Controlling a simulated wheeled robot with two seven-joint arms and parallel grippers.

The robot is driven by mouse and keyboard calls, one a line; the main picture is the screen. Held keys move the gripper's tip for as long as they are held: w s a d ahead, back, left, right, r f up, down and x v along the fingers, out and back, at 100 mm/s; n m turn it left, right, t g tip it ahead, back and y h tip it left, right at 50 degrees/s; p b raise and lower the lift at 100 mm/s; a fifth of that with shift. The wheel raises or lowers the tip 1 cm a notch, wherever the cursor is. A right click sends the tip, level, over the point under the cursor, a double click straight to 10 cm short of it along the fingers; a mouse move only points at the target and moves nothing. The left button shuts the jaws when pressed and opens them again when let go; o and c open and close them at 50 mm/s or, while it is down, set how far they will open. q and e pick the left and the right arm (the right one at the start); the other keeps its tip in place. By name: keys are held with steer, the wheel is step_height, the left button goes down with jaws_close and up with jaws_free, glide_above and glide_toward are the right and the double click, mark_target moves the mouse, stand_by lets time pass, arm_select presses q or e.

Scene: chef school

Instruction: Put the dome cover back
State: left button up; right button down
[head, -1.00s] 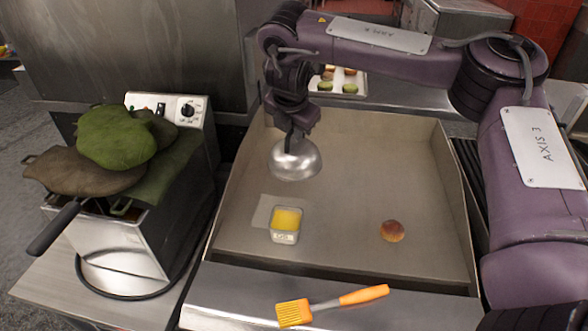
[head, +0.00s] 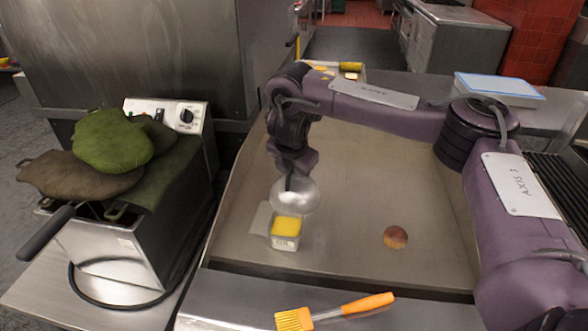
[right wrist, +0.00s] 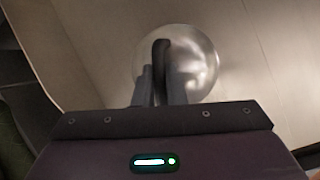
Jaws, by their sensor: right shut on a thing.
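The dome cover (head: 297,200) is a shiny silver dome over the griddle pan, just behind the yellow-filled container in the head view. My right gripper (head: 289,180) is above it, shut on its dark handle. In the right wrist view the dome (right wrist: 205,60) shows beyond the fingers (right wrist: 160,85), with the dark handle between them. I cannot tell whether the rim touches the griddle. My left gripper is not in view.
A clear container with yellow contents (head: 285,228) stands on the griddle (head: 345,190). A round bun (head: 395,237) lies to its right. An orange brush (head: 340,309) lies on the front ledge. A fryer (head: 125,255) with green mitts (head: 112,140) stands left.

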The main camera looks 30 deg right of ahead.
steer(key=c, duration=1.5)
jaws_free()
steer(key=shift+f, duration=0.1)
steer(key=shift+r, duration=0.35)
steer(key=p+v, duration=0.3)
steer(key=v, duration=0.8)
steer(key=shift+r+p, duration=0.3)
steer(key=shift+s+a, duration=0.1)
steer(key=shift+a, duration=0.05)
